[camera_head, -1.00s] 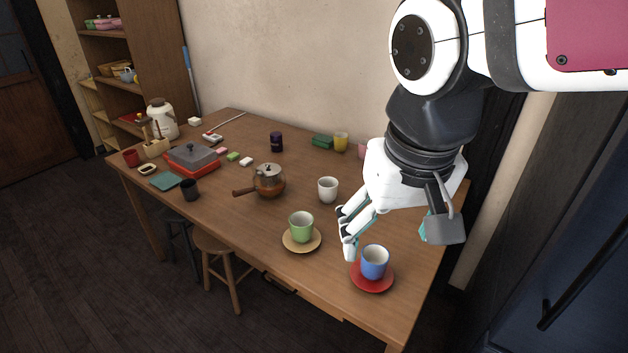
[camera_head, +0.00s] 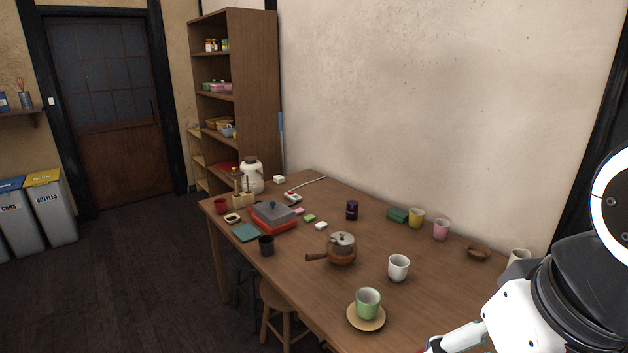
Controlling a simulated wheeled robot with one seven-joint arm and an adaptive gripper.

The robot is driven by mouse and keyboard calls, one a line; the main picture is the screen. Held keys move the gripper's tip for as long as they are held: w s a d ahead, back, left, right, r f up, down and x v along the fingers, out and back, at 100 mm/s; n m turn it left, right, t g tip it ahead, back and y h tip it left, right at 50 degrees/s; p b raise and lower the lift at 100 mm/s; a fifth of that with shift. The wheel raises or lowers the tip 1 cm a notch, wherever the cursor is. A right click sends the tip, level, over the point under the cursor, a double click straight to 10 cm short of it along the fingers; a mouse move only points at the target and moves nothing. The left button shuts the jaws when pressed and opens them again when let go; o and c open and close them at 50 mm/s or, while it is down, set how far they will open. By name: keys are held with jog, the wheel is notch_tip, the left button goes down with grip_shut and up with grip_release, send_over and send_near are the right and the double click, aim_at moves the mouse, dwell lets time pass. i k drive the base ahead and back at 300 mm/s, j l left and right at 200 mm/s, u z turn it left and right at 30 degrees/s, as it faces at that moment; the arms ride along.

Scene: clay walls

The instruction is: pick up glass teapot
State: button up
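The glass teapot (camera_head: 342,249) stands upright on the wooden table, near its middle. It has a clear upper part with a lid, a brown lower part and a brown side handle pointing left. My gripper (camera_head: 455,342) is at the bottom right, mostly cut off by the frame edge, well to the right of the teapot and apart from it. Its fingertips are out of view, so its opening and any content are hidden.
Near the teapot on the table (camera_head: 310,285) are a white cup (camera_head: 398,267), a green cup (camera_head: 368,302) on a saucer, a black cup (camera_head: 266,245) and a dark purple jar (camera_head: 352,210). A red grill (camera_head: 273,216) stands left. Stools are tucked below the front edge.

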aim_at(339, 256)
jog(key=z, duration=0.35)
jog(key=j, duration=0.55)
jog(key=i+j+u, duration=0.15)
jog(key=j, duration=1)
jog(key=i+j+u, duration=0.15)
jog(key=j, duration=0.4)
